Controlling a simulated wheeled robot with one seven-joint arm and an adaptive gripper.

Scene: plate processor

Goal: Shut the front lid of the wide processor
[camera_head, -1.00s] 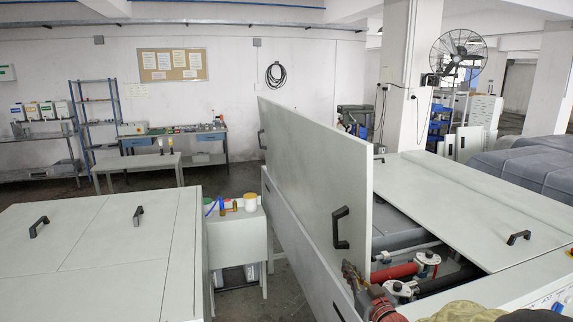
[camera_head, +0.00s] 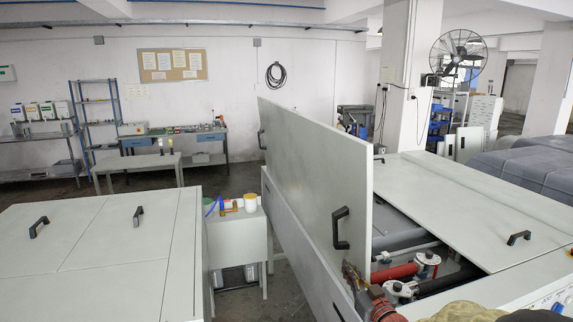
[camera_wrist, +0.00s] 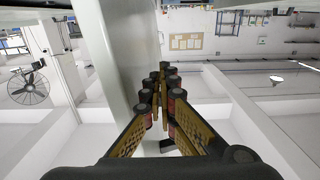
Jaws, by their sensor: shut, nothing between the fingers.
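The wide processor (camera_head: 520,280) stands at the right in the head view. Its front lid (camera_head: 315,185) is raised and stands nearly upright, with black handles (camera_head: 341,228) on its outer face. Behind it the inside is open, with red and black rollers.
The flat rear cover (camera_head: 470,205) of the processor lies closed, with its own handle (camera_head: 519,238). Another pale machine (camera_head: 90,250) stands at the left. A small stand (camera_head: 238,235) with bottles and a white tub is between them. A narrow floor gap runs before the lid.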

